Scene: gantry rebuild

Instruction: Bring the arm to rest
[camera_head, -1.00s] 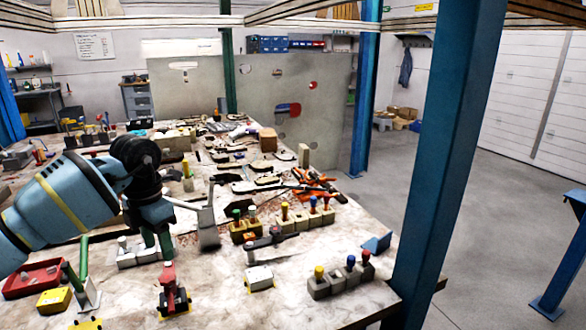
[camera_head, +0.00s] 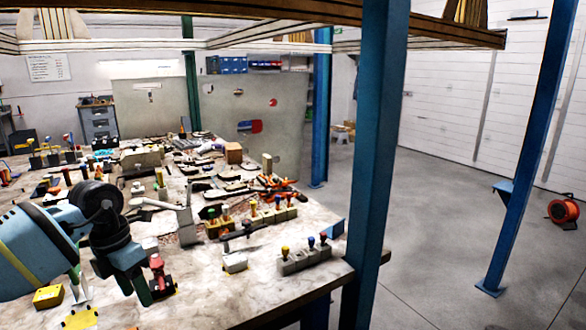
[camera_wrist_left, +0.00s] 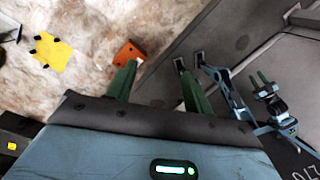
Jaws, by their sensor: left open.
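My left arm comes in from the left edge in the head view, with its blue link and dark wrist over the workbench (camera_head: 215,300). My left gripper (camera_head: 142,290) points down near a red clamp-like tool (camera_head: 160,277), partly hidden by the wrist. In the left wrist view my left gripper (camera_wrist_left: 153,72) shows two green fingers standing apart, with nothing between them. An orange-red piece (camera_wrist_left: 130,50) lies below, near the left finger. A small blue arm with greenish tips (camera_wrist_left: 265,90), seemingly my right one, shows at the right; its jaws are too small to read.
Grey blocks with coloured knobs (camera_head: 303,258) stand near the bench's right corner. A blue post (camera_head: 375,170) rises just beyond it. Orange-handled tools (camera_head: 275,184) lie mid-bench. A yellow patch (camera_wrist_left: 55,53) lies on the bench.

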